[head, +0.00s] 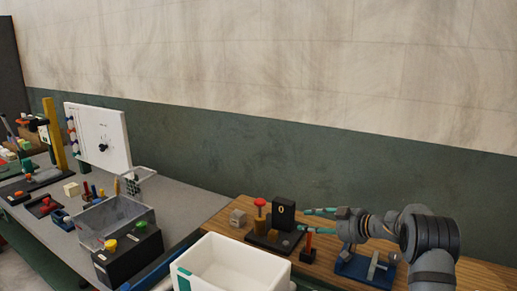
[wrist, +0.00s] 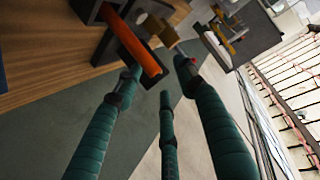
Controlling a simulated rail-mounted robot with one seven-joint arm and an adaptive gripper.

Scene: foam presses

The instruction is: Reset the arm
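My arm reaches in from the right in the head view, low over the wooden bench (head: 225,212). My gripper (head: 306,220) has slim teal fingers that point left, spread apart with nothing visible between them. In the wrist view my gripper (wrist: 160,78) shows three separate fingers. An orange-red bar (wrist: 135,47) in a dark frame lies just beyond the left fingertip; I cannot tell whether they touch. In the head view a small upright red part (head: 309,239) stands close by the fingers.
A black block (head: 284,213) and a red-topped post (head: 260,203) stand left of the fingers. A blue-based fixture (head: 352,268) sits below my arm. A white bin (head: 232,262) stands in front. A grey table (head: 50,228) with a white board (head: 97,136) is at left.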

